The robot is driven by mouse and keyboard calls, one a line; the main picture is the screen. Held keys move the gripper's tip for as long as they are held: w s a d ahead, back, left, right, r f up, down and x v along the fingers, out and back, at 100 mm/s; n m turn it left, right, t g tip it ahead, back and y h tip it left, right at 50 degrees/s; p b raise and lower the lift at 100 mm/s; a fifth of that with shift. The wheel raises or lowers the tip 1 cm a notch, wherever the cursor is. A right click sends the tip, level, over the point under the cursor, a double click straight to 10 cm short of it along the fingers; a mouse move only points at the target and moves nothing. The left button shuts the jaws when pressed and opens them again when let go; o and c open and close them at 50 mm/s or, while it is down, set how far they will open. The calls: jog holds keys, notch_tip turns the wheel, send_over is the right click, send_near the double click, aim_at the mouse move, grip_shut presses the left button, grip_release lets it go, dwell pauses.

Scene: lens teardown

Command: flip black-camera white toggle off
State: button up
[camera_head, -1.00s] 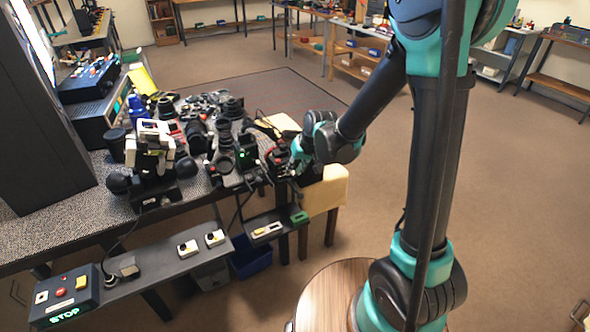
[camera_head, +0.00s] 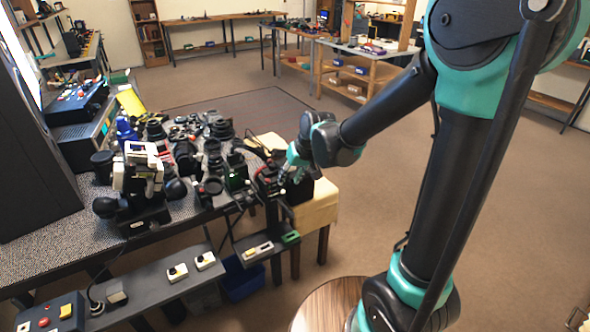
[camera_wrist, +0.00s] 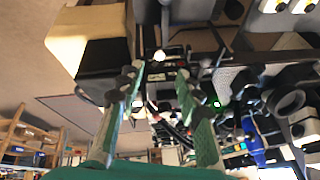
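A black camera (camera_head: 266,179) with red marks sits at the right end of the crowded bench, and my gripper (camera_head: 287,179) is right beside it. In the wrist view, which looks upside down, the dark camera body (camera_wrist: 165,73) lies just beyond my gripper (camera_wrist: 158,80). A small white round knob (camera_wrist: 159,56), possibly the white toggle, shows between the fingertips. The two fingers are apart with a gap between them. I cannot tell whether they touch the camera, or which way the toggle is set.
Several other black cameras and lenses crowd the bench to the left, with a white-and-black device (camera_head: 142,180) among them. A cream block-like stand (camera_head: 318,207) is close on the right. A low shelf (camera_head: 150,287) carries small switches.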

jog(key=shift+v, duration=2.6)
jog(key=s+d+f+m+h, duration=0.1)
jog(key=s+d+f+m, duration=0.1)
jog(key=s+d+f, duration=0.2)
jog(key=s+d+f+m+h, duration=0.2)
jog(key=s+d+f, duration=0.3)
jog(key=s+d, duration=0.5)
jog(key=d, duration=0.8)
jog(key=shift+s+t+h, duration=0.25)
jog(key=shift+t+h, duration=0.05)
jog(key=shift+t, duration=0.1)
jog(key=shift+d, duration=0.1)
